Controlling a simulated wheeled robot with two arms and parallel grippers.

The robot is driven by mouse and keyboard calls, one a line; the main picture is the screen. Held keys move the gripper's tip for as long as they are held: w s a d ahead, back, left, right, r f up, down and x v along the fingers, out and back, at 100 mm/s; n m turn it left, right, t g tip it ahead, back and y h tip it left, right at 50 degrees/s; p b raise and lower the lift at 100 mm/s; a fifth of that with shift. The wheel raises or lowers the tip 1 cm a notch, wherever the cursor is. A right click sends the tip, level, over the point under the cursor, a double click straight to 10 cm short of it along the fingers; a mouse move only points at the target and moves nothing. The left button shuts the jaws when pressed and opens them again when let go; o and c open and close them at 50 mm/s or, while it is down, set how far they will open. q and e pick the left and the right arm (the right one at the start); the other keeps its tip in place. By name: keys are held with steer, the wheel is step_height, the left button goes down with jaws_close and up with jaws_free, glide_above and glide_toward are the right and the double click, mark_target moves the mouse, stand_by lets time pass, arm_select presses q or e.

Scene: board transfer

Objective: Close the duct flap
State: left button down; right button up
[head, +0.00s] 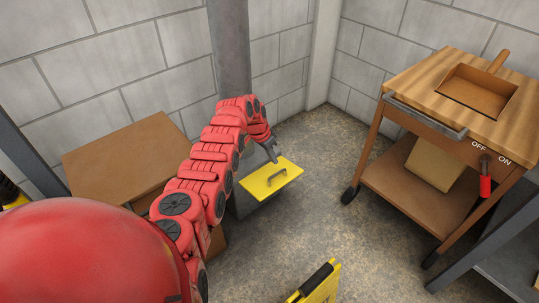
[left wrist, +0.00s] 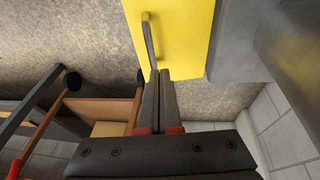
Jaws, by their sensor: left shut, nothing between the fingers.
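The yellow duct flap (head: 284,171) sticks out from the low grey duct box (head: 246,201), nearly level, so it stands open. A grey bar handle (head: 277,178) is on its upper face. My left gripper (head: 272,154) is at the flap's far edge, its fingers shut and empty. In the left wrist view, the shut fingers (left wrist: 160,76) point at the yellow flap (left wrist: 187,35), close to one end of its handle (left wrist: 149,42). I cannot tell whether they touch it. The grey duct (left wrist: 255,40) is at the right there. My right gripper is out of view.
A grey pipe (head: 230,45) rises behind my left arm. A brown cabinet (head: 120,158) stands at left. A wooden cart (head: 420,115) with an OFF/ON lever stands at right. A yellow object (head: 321,287) is at the bottom. The floor (head: 325,190) between flap and cart is clear.

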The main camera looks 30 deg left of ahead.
mark_target(275, 179)
arm_select(q)
steer(key=shift+s+d+f+b, duration=0.15)
steer(key=shift+d+f+b, duration=0.15)
steer(key=shift+f, duration=0.6)
steer(key=shift+s+d+f+b, duration=0.1)
steer(key=shift+d+f+b, duration=0.2)
steer(key=shift+f, duration=0.6)
steer(key=shift+p, duration=0.3)
